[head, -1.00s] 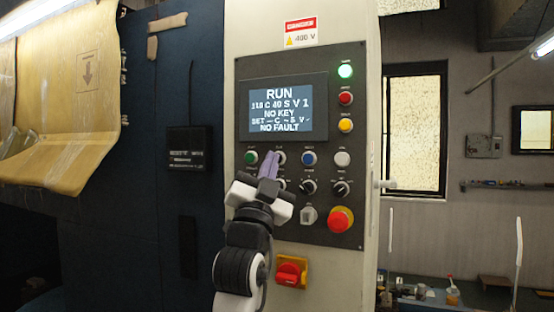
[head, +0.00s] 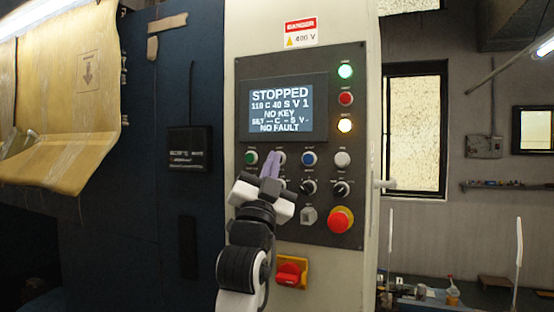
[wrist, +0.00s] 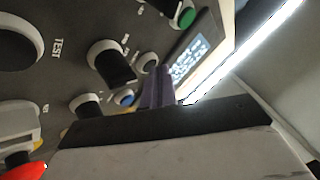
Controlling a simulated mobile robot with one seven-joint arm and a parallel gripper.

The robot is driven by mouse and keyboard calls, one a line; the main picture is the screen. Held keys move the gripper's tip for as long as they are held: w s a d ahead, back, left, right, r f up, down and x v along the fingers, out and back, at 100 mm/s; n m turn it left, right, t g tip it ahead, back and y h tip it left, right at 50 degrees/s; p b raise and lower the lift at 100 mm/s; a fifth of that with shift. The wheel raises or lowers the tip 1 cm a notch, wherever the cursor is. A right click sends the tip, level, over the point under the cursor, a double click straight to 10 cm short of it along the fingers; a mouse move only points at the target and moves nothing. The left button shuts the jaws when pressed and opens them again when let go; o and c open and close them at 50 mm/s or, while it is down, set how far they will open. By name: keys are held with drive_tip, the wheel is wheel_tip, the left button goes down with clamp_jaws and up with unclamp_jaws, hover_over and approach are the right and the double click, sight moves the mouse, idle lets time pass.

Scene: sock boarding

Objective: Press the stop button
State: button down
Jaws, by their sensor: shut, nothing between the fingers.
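The dark control panel (head: 355,190) stands in front of me, and its display (head: 306,108) reads STOPPED. My gripper (head: 272,162) is shut and empty, its lavender fingertips over the second button of the upper row. In the wrist view the fingers (wrist: 157,90) reach up to a ringed button (wrist: 148,63). I cannot tell whether they touch it.
The green button (head: 251,158) is left of my fingers and the blue button (head: 308,158) right. Dark knobs (head: 341,188) sit below. A red mushroom button (head: 340,220) is at lower right, and a red rotary switch (head: 289,273) is below the panel. The yellow lamp (head: 344,125) glows.

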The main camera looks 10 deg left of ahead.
drive_tip(key=shift+s, duration=0.15)
drive_tip(key=shift+s+a+b, duration=0.15)
drive_tip(key=shift+s+b, duration=0.2)
drive_tip(key=shift+s, duration=0.35)
drive_tip(key=shift+f, duration=0.1)
drive_tip(key=shift+s+a+b, duration=0.25)
drive_tip(key=shift+s+b, duration=0.1)
drive_tip(key=shift+s, duration=0.9)
drive_tip(key=shift+s+a+b, duration=0.25)
drive_tip(key=shift+s+b, duration=0.05)
drive_tip(key=shift+s, duration=0.9)
